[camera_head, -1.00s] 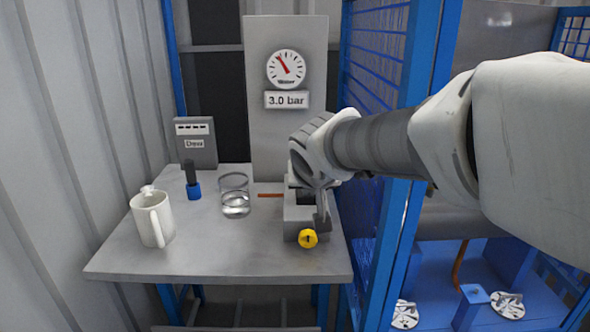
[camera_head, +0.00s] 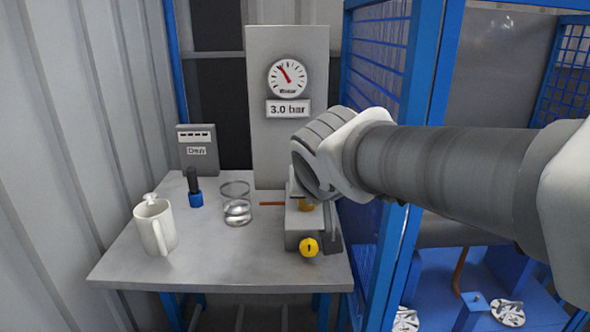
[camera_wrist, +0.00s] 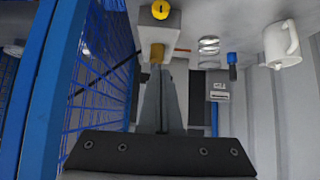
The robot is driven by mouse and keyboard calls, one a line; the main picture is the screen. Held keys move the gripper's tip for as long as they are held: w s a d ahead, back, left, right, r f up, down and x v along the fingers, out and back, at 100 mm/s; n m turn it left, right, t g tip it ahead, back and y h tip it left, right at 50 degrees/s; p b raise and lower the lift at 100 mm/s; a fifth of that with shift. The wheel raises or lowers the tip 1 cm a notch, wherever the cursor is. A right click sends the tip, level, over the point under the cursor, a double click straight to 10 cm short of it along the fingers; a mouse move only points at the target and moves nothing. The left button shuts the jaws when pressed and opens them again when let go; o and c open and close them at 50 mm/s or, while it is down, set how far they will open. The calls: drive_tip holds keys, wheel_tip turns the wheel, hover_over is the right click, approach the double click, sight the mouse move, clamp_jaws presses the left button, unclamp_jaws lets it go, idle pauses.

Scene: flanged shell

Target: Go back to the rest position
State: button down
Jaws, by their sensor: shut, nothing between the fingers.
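I cannot tell whether the fingers touch the block. A yellow knob (camera_head: 309,247) is on the block's front.
A gauge panel (camera_head: 288,140) reading 3.0 bar stands behind. A blue mesh frame (camera_head: 405,150) stands close on the right, under my arm.

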drive_tip(key=shift+d, duration=0.1)
drive_tip(key=s+d+f+g, duration=0.2)
drive_tip(key=s+d+f, duration=0.25)
drive_tip(key=s, duration=0.45)
drive_tip(key=s+d+f+g, duration=0.2)
drive_tip(key=s+d+f, duration=0.1)
drive_tip(key=s+d, duration=0.4)
wheel_tip(320, 180, up, 18)
drive_tip(key=s+a+p, duration=0.1)
drive_tip(key=s+p, duration=0.1)
drive_tip(key=p, duration=1.6)
drive_tip(key=shift+a, duration=0.2)
